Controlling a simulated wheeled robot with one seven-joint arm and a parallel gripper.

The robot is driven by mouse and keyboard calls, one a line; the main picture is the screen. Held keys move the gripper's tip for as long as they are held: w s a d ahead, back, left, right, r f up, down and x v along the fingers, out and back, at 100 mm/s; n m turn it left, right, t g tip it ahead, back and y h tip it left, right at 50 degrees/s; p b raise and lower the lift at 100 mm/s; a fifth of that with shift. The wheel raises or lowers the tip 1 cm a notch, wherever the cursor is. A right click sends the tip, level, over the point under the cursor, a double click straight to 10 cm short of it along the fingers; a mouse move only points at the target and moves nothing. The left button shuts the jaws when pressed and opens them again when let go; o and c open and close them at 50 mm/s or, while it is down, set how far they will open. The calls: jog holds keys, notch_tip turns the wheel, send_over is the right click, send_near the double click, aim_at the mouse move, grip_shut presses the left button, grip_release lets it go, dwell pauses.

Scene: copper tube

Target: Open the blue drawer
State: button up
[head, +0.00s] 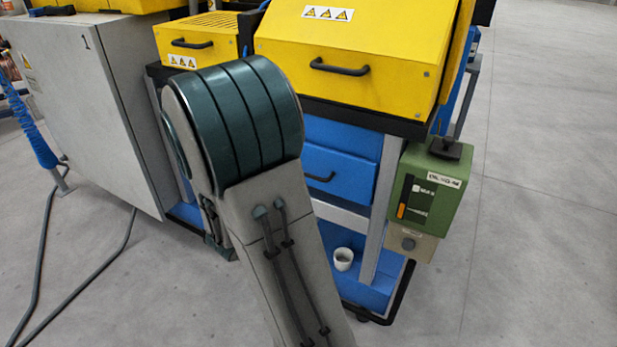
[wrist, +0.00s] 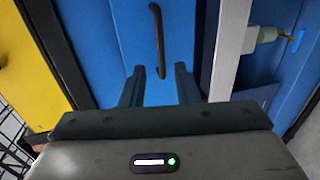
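The blue drawer (head: 340,177) is under the yellow cabinet in the head view, partly hidden behind my arm. It looks closed. Its dark handle (head: 319,177) shows just right of my arm. In the wrist view the blue drawer front (wrist: 110,30) fills the middle, and the curved black handle (wrist: 158,40) runs up and down the picture. My gripper (wrist: 158,84) is open, its two fingers apart and pointing at the drawer front. The lower end of the handle appears between the fingertips; I cannot tell whether they touch it. The gripper is hidden in the head view.
A yellow cabinet (head: 350,45) overhangs the drawer. A grey post (head: 384,200) and a green control box (head: 428,192) stand to its right. A white cup (head: 343,259) sits on the blue lower shelf (head: 370,291). A grey cabinet (head: 85,110) is at left. Floor at right is clear.

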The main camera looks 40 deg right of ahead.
aim_at(309, 175)
jog(key=b+x, duration=0.1)
jog(key=x, duration=0.9)
jog(key=shift+w+d+f, duration=0.1)
jog(key=shift+d, duration=0.2)
jog(key=shift+a, duration=0.1)
grip_shut()
